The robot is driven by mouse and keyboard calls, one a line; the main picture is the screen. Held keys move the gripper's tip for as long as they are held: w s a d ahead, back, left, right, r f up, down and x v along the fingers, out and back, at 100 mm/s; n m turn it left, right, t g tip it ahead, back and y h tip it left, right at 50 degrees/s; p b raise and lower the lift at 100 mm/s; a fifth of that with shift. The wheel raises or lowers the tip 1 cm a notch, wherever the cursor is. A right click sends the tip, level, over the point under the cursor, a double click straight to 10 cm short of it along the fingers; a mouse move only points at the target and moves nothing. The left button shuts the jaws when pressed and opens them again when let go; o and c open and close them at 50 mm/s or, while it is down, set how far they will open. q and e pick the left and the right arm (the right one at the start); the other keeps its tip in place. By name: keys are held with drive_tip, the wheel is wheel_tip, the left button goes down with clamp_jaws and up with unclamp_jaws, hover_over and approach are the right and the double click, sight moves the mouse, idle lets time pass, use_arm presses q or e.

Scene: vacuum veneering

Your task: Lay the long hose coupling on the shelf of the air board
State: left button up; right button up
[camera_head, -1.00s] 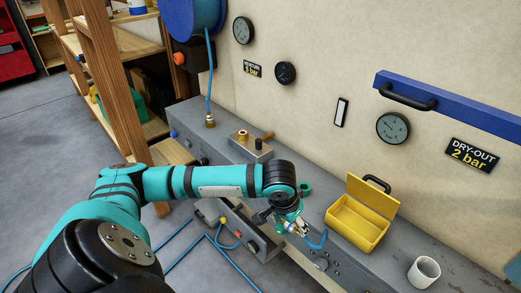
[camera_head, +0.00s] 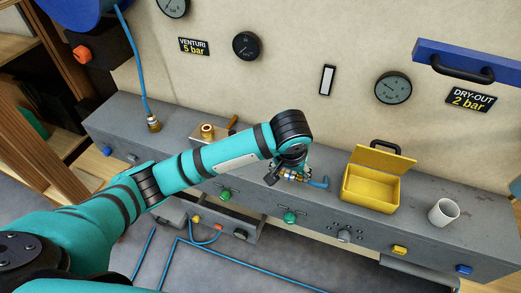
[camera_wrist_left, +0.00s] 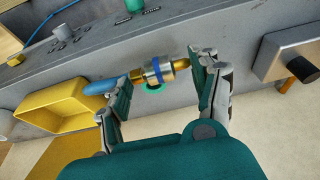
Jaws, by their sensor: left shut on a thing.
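The long hose coupling (camera_head: 291,178) is brass and silver with a blue ring and a blue end piece. My left gripper (camera_head: 287,176) is shut on it over the grey shelf (camera_head: 325,166) of the air board. In the left wrist view the coupling (camera_wrist_left: 152,74) lies across between the two fingertips of the gripper (camera_wrist_left: 158,76), its blue end out past the left finger. I cannot tell whether the coupling touches the shelf. My right gripper is not in view.
An open yellow box (camera_head: 371,188) stands right of the gripper, with a white mug (camera_head: 443,212) beyond it. The shelf between block and box is mostly clear.

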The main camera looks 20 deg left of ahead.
use_arm(q)
drive_tip(key=w+a, duration=0.2)
drive_tip(key=a, duration=0.1)
drive_tip(key=w+a, duration=0.3)
drive_tip(key=w+a+f+p, duration=0.1)
drive_tip(key=w+a, duration=0.2)
drive_tip(key=shift+w+a+f, duration=0.1)
wheel_tip(320, 180, down, 3)
drive_tip(key=shift+p, duration=0.3)
drive_tip(key=shift+f, duration=0.25)
drive_tip(key=shift+f, duration=0.1)
drive_tip(key=o, duration=1.4)
drive_tip(key=shift+c, duration=0.2)
